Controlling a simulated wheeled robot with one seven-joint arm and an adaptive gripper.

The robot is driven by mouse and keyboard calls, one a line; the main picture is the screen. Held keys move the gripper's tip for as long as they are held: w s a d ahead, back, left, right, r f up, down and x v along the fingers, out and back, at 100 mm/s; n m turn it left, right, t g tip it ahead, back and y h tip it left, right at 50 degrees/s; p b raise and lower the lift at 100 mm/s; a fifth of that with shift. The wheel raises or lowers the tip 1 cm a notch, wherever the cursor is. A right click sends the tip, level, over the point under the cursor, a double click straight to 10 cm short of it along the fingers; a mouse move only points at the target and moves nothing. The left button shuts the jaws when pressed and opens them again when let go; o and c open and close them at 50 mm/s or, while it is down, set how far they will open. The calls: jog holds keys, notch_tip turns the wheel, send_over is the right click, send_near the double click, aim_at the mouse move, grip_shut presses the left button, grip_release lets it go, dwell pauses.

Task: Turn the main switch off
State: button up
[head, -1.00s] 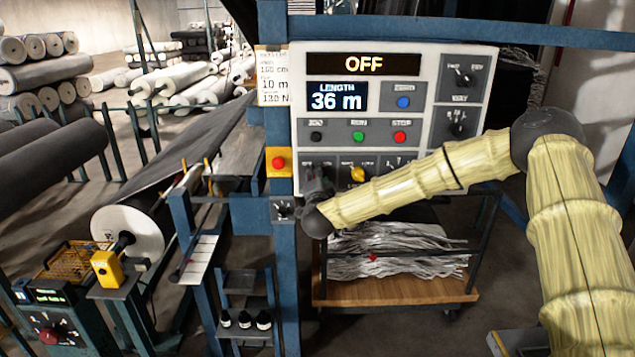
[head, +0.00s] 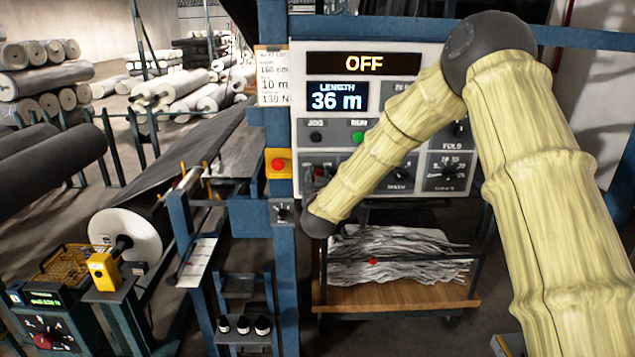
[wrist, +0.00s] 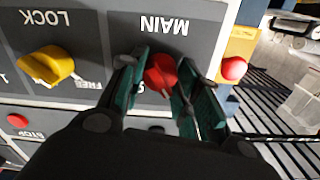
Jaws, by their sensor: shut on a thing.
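The main switch is a red knob (wrist: 160,76) under the upside-down label MAIN in the wrist view. My gripper (wrist: 161,66) is shut on this knob, with a green-padded finger on each side. The fingers hide part of the dial marks, so the knob's exact setting is hard to read. In the head view my gripper (head: 315,184) is at the lower left of the control panel (head: 452,60), largely hidden by my wrist. The panel's top display (head: 363,64) reads OFF.
A yellow LOCK knob (wrist: 47,66) sits beside the main switch. A red emergency button (head: 279,165) on a yellow box is just left of the panel. A green RUN button (head: 358,138) is above. A cart (head: 400,294) stands below the panel.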

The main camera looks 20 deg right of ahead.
jog(key=shift+n, duration=1.1)
jog(key=shift+f, duration=0.1)
jog(key=o, duration=1)
jog(key=shift+o, duration=0.2)
jog(key=v, duration=1.2)
